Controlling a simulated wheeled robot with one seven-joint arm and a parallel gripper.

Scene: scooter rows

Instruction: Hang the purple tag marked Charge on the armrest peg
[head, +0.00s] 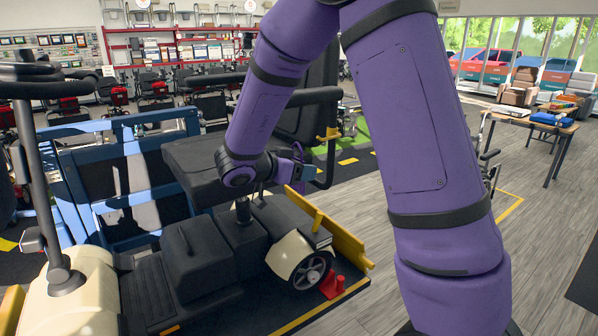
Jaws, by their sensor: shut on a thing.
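My gripper (293,165) is small in the head view, at the end of my purple arm, beside the scooter seat's right edge. It is shut on a small purple piece, the purple tag (299,183), which is partly hidden by the gripper; its marking is too small to read. A yellow peg-like fitting (328,134) sits on the black armrest frame (331,160) just right of and above the gripper. The tag is apart from that fitting.
The cream and black scooter (205,250) stands beside a blue rack (125,180). A yellow rail (335,235) and red wedge-like blocks (333,286) stand by its rear wheel. A table (535,125) with boxes is at far right.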

